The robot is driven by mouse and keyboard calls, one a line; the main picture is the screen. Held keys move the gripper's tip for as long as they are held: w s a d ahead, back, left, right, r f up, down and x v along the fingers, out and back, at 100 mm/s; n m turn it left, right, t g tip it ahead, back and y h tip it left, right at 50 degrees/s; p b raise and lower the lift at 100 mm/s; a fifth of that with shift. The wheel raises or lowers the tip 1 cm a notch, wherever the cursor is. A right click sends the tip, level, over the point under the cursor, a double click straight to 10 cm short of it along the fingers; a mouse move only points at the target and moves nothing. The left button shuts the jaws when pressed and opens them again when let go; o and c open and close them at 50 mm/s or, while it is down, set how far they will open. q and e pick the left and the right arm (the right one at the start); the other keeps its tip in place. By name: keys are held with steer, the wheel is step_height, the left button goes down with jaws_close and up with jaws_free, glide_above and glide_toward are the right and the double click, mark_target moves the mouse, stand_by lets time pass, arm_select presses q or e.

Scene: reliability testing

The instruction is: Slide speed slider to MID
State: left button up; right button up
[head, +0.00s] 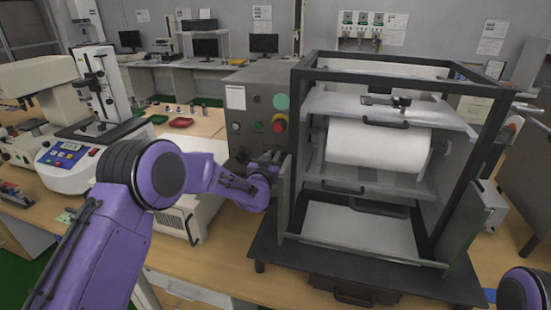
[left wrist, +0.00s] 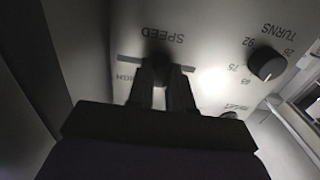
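In the left wrist view, a light panel carries the upside-down label SPEED above a dark slot (left wrist: 126,58). The slider's small dark knob (left wrist: 160,70) sits in the slot, near the middle of the part that shows. The word HIGH (left wrist: 129,78) is at the slot's left side. My left gripper (left wrist: 161,78) has its two dark fingers on either side of the knob, with the knob filling the narrow gap at the tips. In the head view, my left gripper (head: 270,162) is at the left side of the drum machine (head: 315,75), partly hidden by its frame. My right gripper is out of view.
A grey control box (head: 250,100) with a red stop button (head: 278,123) stands behind my left gripper. A dark frame surrounds the white drum (head: 375,148).

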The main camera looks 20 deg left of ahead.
arm_select(q)
steer(key=o, duration=0.3)
steer(key=s+b, duration=0.1)
steer(key=s, duration=0.2)
steer(key=s+b, duration=0.1)
steer(key=s, duration=0.3)
steer(key=s+d+b, duration=0.1)
steer(key=s, duration=0.2)
steer(key=shift+s, duration=0.3)
steer(key=shift+a, duration=0.1)
